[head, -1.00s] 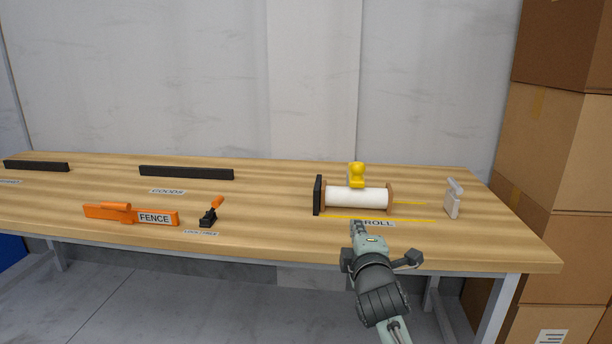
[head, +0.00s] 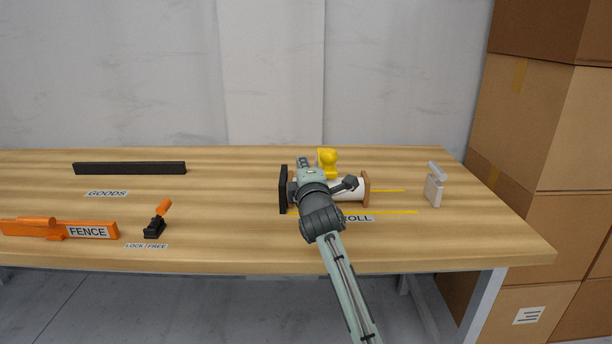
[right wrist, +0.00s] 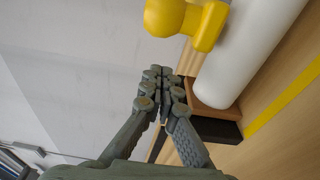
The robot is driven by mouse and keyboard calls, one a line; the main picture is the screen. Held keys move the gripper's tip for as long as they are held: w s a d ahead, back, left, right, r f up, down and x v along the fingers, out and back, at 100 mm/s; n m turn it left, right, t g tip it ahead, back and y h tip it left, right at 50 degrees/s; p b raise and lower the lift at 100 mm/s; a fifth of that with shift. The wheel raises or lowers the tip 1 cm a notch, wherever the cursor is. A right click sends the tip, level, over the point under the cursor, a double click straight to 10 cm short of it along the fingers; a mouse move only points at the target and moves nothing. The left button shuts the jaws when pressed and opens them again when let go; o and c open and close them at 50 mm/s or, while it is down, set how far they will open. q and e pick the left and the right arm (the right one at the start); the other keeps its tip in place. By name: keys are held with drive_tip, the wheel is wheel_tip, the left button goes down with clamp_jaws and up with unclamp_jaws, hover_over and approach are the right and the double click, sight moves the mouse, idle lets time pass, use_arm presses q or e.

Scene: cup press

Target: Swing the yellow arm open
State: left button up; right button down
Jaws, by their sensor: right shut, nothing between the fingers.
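The yellow arm (head: 328,160) stands at the back of the white roll (head: 348,186), its knob end up. My right gripper (head: 302,161) is shut and empty, just left of the yellow arm in the head view, and its wrist covers part of the roll. In the right wrist view the yellow arm (right wrist: 185,20) is at the top, beside the white roll (right wrist: 245,50). The closed fingertips (right wrist: 160,75) are below it, with a visible gap. My left gripper is not in view.
A black end plate (head: 283,190) stands at the roll's left. A grey-white upright piece (head: 434,188) is to the right. The orange fence (head: 62,229) and an orange-handled lock lever (head: 157,220) are at the left front. Stacked boxes (head: 560,140) stand beyond the table's right end.

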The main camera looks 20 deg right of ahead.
sight(327, 155)
drive_tip(key=shift+w+d, duration=0.35)
drive_tip(key=shift+w, duration=0.25)
drive_tip(key=shift+s+d+p, duration=0.15)
drive_tip(key=shift+s+d, duration=0.2)
drive_tip(key=shift+d, duration=0.2)
drive_tip(key=shift+s+d+p, duration=0.15)
drive_tip(key=shift+s+d, duration=0.15)
drive_tip(key=shift+d, duration=0.25)
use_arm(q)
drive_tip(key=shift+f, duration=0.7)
use_arm(e)
drive_tip(key=shift+s+d, duration=0.25)
drive_tip(key=shift+d, duration=0.15)
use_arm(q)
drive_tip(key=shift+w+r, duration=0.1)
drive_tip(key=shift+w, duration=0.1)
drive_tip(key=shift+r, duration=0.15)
use_arm(e)
drive_tip(key=shift+d, duration=0.1)
